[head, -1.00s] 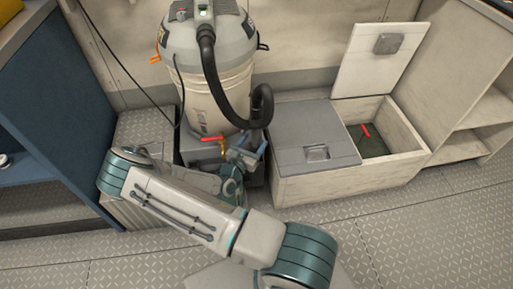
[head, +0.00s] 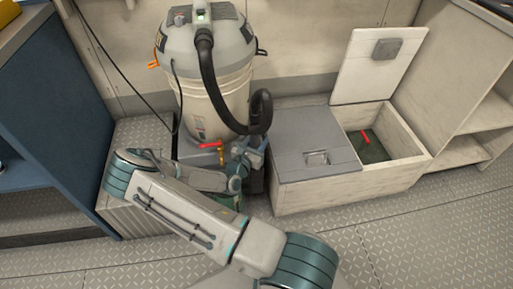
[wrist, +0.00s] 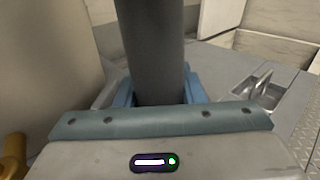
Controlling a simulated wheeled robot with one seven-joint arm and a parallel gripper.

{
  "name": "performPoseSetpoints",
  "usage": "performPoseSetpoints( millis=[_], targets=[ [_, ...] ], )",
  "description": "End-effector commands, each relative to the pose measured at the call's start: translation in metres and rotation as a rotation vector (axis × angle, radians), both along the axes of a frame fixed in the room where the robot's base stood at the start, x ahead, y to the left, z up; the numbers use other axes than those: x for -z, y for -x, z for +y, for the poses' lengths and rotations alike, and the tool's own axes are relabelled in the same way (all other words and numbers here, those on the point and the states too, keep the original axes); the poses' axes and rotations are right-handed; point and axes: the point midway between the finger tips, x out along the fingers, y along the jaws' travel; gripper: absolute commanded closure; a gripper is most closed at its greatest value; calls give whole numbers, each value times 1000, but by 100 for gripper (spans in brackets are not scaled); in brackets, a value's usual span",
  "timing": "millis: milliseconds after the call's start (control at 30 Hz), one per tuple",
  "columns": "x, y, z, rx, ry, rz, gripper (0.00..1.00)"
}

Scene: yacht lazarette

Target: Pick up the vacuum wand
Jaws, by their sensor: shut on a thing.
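The vacuum wand shows in the wrist view as a thick dark grey tube (wrist: 150,45) standing upright between my gripper's blue fingers. My gripper (wrist: 158,92) is shut on it. In the head view my gripper (head: 250,150) is low in front of the vacuum, below the looped end of its black hose (head: 208,75). The wand's lower end is hidden behind the gripper body in the wrist view. The vacuum canister (head: 215,95) stands upright on a grey base.
A storage box with a closed grey lid (head: 310,140) stands to the right. Its open compartment (head: 385,150) has a raised lid (head: 378,65). A brass valve with a red lever (head: 212,145) is just left of my gripper. A blue cabinet (head: 50,120) is at left. Floor at front right is clear.

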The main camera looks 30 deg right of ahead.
Motion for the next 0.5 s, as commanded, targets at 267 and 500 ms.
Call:
performPoseSetpoints(
  millis=[267,500],
  targets=[
    [-21,-1,0,0,0,-4,87],
    [-67,0,0,1,0,-4,87]
  ],
)
